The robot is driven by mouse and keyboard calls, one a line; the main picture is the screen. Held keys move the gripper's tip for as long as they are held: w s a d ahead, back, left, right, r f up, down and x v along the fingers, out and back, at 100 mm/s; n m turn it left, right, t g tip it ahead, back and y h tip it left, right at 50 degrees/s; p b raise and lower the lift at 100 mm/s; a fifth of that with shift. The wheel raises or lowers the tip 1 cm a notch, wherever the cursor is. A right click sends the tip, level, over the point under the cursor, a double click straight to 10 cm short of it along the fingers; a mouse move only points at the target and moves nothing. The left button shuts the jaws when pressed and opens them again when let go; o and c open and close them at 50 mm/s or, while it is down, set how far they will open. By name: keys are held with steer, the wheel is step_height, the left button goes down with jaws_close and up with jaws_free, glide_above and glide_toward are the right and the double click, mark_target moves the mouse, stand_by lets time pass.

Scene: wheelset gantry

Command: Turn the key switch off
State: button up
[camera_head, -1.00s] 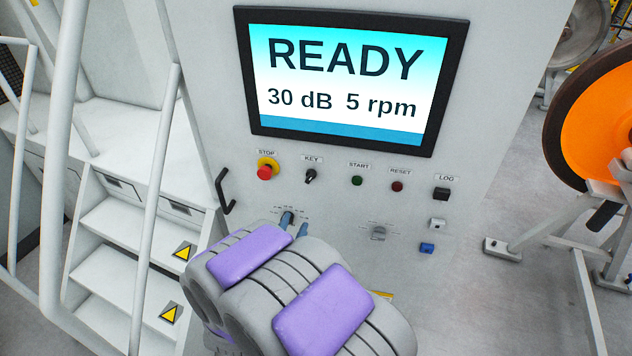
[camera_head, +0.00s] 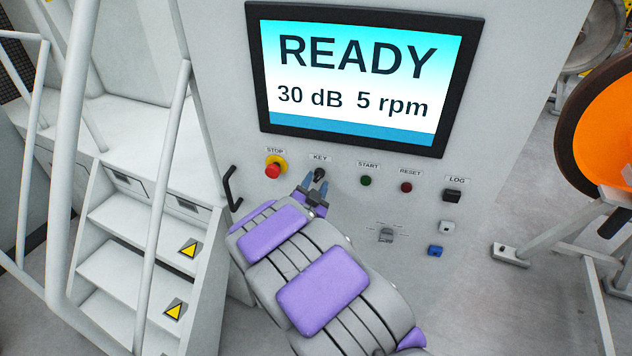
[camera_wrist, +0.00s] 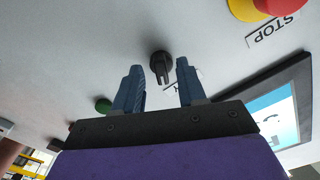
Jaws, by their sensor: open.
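The key switch (camera_head: 319,174) is a small black knob under the KEY label on the grey panel. In the wrist view the key switch (camera_wrist: 161,66) shows just beyond and between my two fingertips. My gripper (camera_head: 315,187) is open, its blue fingers pointing up at the switch from just below. In the wrist view my gripper (camera_wrist: 158,80) has its fingers apart with nothing between them but the view of the knob. I cannot tell whether the fingers reach around the knob. The screen (camera_head: 355,75) reads READY, 30 dB, 5 rpm.
The red STOP button (camera_head: 273,169) is close left of the key. The green START button (camera_head: 366,181) and dark red RESET button (camera_head: 406,187) are to its right. A grey selector (camera_head: 386,235) is lower on the panel. A black handle (camera_head: 232,188) is on the left edge.

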steer(key=shift+w, duration=0.8)
jaws_close()
